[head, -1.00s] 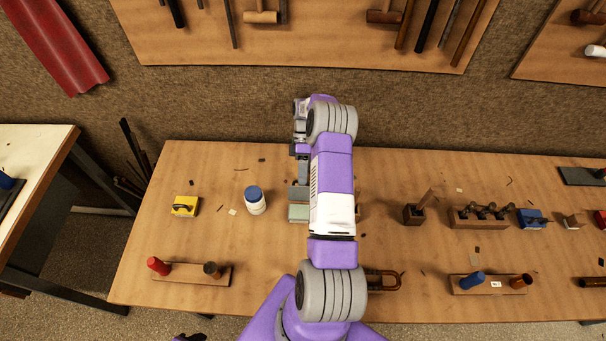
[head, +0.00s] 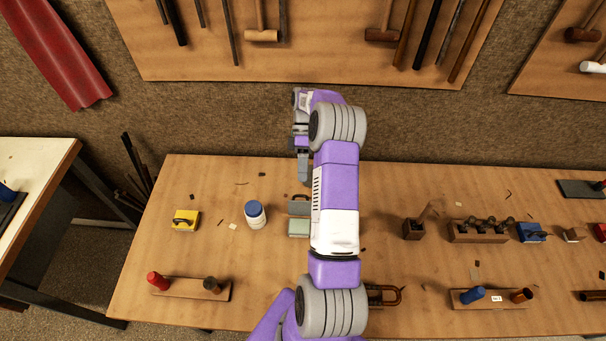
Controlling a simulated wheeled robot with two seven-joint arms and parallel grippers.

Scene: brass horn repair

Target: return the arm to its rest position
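My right arm (head: 335,195) reaches up the middle of the head view, over the workbench (head: 400,180). My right gripper (head: 303,178) hangs at the arm's far end, near the back edge of the bench. Its fingers are seen edge-on, so the gap between them cannot be made out. Just below it in the picture lie a grey block (head: 298,208) and a pale green block (head: 298,228), partly beside my arm. The gripper appears apart from them. My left gripper is not in view.
A white jar with a blue lid (head: 255,215) and a yellow block (head: 185,220) stand to the left. A wooden holder (head: 413,229) and a rack (head: 478,232) stand to the right. A tool board (head: 310,60) hangs behind. A clamp-like piece (head: 385,294) is partly hidden by my arm.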

